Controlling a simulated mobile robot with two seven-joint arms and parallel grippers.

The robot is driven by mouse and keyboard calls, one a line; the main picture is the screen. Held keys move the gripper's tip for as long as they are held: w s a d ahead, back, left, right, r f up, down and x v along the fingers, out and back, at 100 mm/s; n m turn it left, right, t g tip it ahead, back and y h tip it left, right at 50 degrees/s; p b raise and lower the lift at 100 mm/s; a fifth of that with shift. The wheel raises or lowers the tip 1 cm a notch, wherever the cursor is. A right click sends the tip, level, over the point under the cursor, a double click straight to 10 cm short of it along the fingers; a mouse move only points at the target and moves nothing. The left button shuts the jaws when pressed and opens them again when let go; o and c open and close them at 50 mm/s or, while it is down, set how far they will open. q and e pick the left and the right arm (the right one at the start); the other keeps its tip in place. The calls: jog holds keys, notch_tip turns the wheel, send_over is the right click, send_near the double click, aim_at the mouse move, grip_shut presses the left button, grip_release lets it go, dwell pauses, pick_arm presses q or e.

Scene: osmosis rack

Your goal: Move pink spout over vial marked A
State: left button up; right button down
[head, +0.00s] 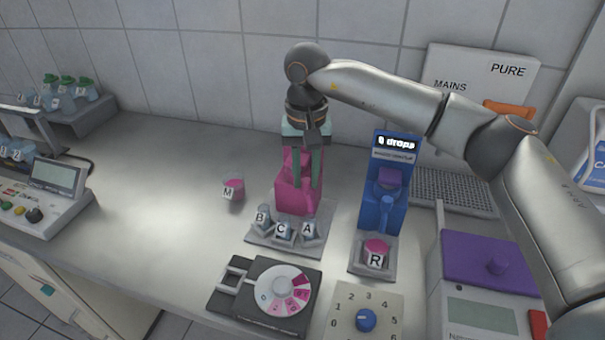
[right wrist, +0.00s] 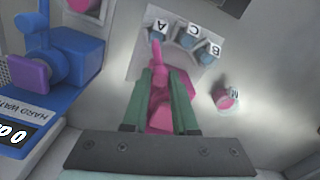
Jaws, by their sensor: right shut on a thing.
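The pink dispenser (head: 292,188) stands at the back of a grey plate (head: 262,238). Three small vials stand at the plate's front, marked B (head: 263,218), C (head: 284,233) and A (head: 309,230). My right gripper (head: 308,208) reaches down over the dispenser, its green fingers shut on the pink spout. In the right wrist view the spout (right wrist: 158,50) shows between and beyond the fingers (right wrist: 168,75). Its tip points toward vial A (right wrist: 162,29); whether it is exactly above the vial is hard to tell. My left gripper is not in view.
A blue dispenser (head: 388,205) stands right of the pink one, with pink-capped vial R (head: 376,250) before it. Pink-topped vial M (head: 233,189) stands alone at left. A dial device (head: 262,290) and blue knob panel (head: 365,312) lie in front.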

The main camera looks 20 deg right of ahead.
aim_at(307, 180)
dwell(0.5)
jog(key=c, duration=0.7)
grip_release()
jog(key=shift+r, duration=0.1)
notch_tip(307, 180, up, 12)
jog(key=shift+r, duration=0.2)
